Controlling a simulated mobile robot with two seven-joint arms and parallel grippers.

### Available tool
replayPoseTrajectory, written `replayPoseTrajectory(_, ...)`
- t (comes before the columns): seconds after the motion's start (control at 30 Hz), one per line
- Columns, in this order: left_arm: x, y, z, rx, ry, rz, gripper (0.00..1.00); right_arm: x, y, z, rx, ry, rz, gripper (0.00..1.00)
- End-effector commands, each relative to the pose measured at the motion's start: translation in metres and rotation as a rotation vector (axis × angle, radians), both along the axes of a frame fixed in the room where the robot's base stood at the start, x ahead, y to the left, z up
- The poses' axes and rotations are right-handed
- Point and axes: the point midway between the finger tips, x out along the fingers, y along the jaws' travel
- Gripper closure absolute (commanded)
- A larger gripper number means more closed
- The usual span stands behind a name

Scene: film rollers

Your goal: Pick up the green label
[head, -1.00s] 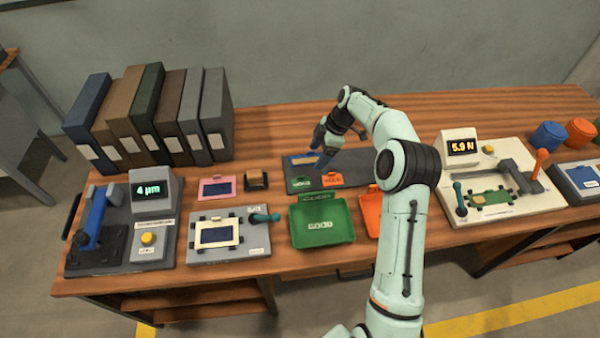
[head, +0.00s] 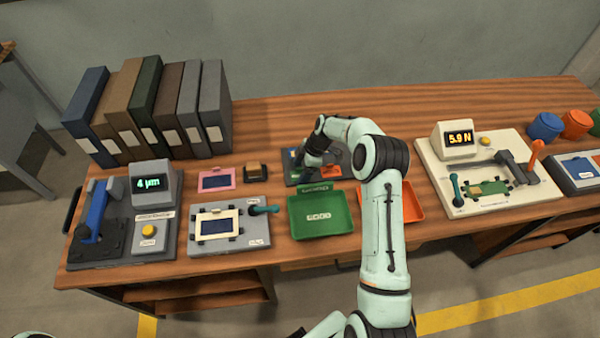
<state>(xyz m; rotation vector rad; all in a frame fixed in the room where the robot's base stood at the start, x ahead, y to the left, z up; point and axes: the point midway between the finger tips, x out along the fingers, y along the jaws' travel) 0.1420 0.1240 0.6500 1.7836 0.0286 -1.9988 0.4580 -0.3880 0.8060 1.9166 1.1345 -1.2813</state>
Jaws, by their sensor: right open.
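The grey label board (head: 345,180) lies flat on the bench behind the green tray. My right gripper (head: 304,170) reaches down over the board's left part, with its jaws open. The orange label (head: 332,171) lies on the board just right of the gripper. My left gripper is not in view.
A green tray (head: 321,232) and an orange tray (head: 411,213) stand in front of the board, the orange one partly behind my right arm. Several binders (head: 160,110) stand at the back left. A stamp block (head: 255,172) sits left of the board. The bench behind is clear.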

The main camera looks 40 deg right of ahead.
Motion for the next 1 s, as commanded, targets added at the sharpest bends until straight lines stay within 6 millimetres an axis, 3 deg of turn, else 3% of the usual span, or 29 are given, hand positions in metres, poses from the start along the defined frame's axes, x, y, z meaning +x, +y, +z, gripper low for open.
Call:
replayPoseTrajectory(0.2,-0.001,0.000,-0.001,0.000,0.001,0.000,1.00,0.000,0.000,-0.001,-0.001,0.000,0.000,0.26)
replayPoseTrajectory(0.33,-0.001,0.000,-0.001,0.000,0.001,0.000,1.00,0.000,0.000,-0.001,-0.001,0.001,-0.001,0.68)
replayPoseTrajectory(0.37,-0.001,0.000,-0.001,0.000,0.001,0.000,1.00,0.000,0.000,-0.001,-0.001,0.001,-0.001,0.70)
replayPoseTrajectory(0.77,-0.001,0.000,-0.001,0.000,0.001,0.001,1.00,0.000,-0.001,0.006,-0.002,-0.001,-0.001,0.71)
replayPoseTrajectory(0.87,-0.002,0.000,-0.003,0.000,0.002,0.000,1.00,0.000,-0.001,0.020,-0.003,-0.004,-0.002,0.71)
replayPoseTrajectory(1.0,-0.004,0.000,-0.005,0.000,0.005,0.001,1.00,0.000,-0.001,0.054,-0.005,-0.005,-0.002,0.71)
